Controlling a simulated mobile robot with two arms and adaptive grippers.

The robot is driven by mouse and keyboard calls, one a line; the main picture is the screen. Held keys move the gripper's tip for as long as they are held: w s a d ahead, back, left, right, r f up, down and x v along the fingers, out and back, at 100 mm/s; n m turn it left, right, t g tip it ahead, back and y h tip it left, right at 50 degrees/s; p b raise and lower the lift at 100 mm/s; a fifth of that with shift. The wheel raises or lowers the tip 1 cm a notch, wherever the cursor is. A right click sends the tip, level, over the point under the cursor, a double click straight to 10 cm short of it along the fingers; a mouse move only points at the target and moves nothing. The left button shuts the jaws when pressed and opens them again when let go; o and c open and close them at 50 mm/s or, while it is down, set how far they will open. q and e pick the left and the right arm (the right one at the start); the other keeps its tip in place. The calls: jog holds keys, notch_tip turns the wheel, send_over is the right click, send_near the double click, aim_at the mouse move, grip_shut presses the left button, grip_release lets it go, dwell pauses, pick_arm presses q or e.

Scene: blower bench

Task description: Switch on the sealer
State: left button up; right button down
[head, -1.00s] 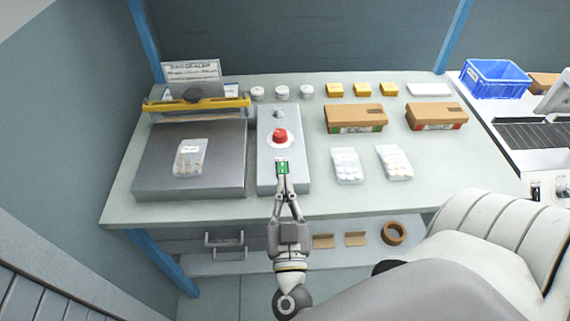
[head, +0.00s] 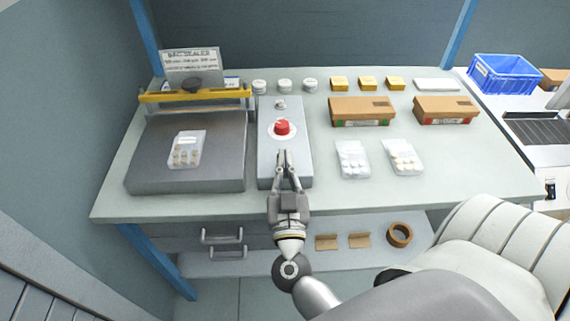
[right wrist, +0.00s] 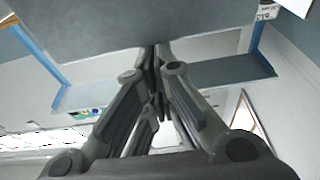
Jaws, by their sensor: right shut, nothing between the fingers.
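The sealer (head: 187,185) is a grey slab with a yellow bar (head: 215,95) across its back, on the left of the bench. Beside it is a grey control box (head: 300,172) with a red mushroom button (head: 282,127) and a small knob (head: 280,104). My right gripper (head: 287,154) is shut and empty, its tips at the box's front part, below the red button. The green switch there is hidden behind the fingers. The right wrist view shows the fingertips (right wrist: 156,55) together against a grey surface; contact is unclear. My left gripper is not in view.
A clear bag (head: 186,150) lies on the sealer. Right of the box are brown cartons (head: 361,112), (head: 445,110) and clear bags (head: 352,160), (head: 403,157). White jars and yellow boxes (head: 368,83) line the back. A blue crate (head: 504,75) stands far right.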

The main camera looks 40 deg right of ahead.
dwell(0.3)
jog(key=shift+s+a+f+t+h+b, duration=0.1)
jog(key=shift+f+t+h+b, duration=0.2)
jog(key=shift+f+b, duration=0.7)
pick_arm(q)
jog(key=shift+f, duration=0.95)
pick_arm(e)
jog(key=shift+r, duration=0.45)
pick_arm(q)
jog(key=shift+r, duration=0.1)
pick_arm(e)
jog(key=shift+r, duration=0.1)
jog(key=shift+r+p, duration=0.25)
jog(key=shift+p, duration=0.3)
notch_tip(320, 180, up, 4)
jog(key=p, duration=0.5)
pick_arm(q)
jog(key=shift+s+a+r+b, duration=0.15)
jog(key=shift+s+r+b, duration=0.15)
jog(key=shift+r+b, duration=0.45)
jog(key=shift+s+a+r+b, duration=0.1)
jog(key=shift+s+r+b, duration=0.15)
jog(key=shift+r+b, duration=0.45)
pick_arm(e)
jog(key=f+v, duration=0.2)
jog(key=v, duration=0.8)
jog(key=shift+f, duration=0.15)
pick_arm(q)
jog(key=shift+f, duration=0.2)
